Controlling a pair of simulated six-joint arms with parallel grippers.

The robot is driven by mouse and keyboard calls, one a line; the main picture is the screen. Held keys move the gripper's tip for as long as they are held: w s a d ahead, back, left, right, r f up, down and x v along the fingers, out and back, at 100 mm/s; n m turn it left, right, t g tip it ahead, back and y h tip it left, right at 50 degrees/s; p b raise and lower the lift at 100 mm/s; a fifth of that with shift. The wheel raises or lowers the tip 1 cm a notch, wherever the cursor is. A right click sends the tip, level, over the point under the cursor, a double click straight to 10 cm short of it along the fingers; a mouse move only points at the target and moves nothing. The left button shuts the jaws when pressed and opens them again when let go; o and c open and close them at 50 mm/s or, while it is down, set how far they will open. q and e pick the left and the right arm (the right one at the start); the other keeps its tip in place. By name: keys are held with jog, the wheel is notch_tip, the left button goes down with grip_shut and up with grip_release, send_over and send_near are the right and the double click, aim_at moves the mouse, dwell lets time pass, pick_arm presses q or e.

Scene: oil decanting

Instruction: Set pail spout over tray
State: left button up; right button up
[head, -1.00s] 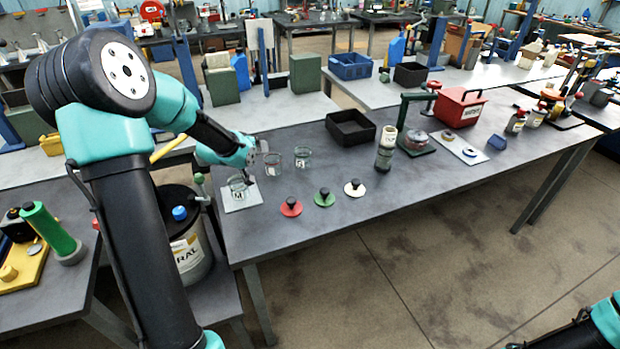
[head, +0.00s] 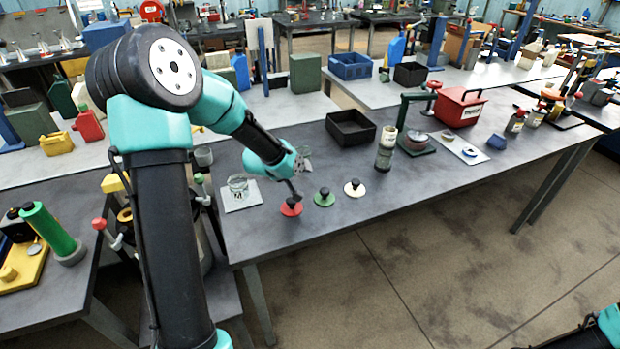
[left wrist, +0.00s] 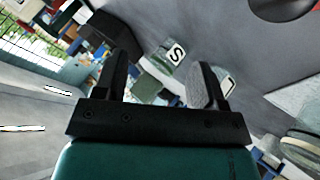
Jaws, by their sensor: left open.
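The grey pail stands low beside the left end of the main bench, mostly hidden behind my left arm; only a sliver of its side (head: 207,252) shows, and its spout cannot be made out. A flat white square tray (head: 253,201) lies on the bench's left end with a glass jar marked M (head: 238,187) on it. My left gripper (head: 295,195) is just above the red knobbed disc (head: 291,208), to the right of the tray. In the left wrist view it (left wrist: 165,78) is open, with nothing held. My right gripper is out of view.
A jar marked S (left wrist: 173,55) shows beyond the left fingers. Green (head: 324,198) and cream (head: 354,188) knobbed discs, a black bin (head: 350,128) and a tall cylinder (head: 386,150) stand to the right. The bench's front middle is clear.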

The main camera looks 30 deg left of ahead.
pick_arm(q)
jog(key=shift+g+h, duration=0.3)
jog(key=shift+g, duration=0.1)
jog(key=d, duration=0.2)
jog(key=d+f, duration=0.1)
jog(key=d, duration=0.1)
jog(key=shift+w, duration=0.15)
jog(key=shift+f, duration=0.1)
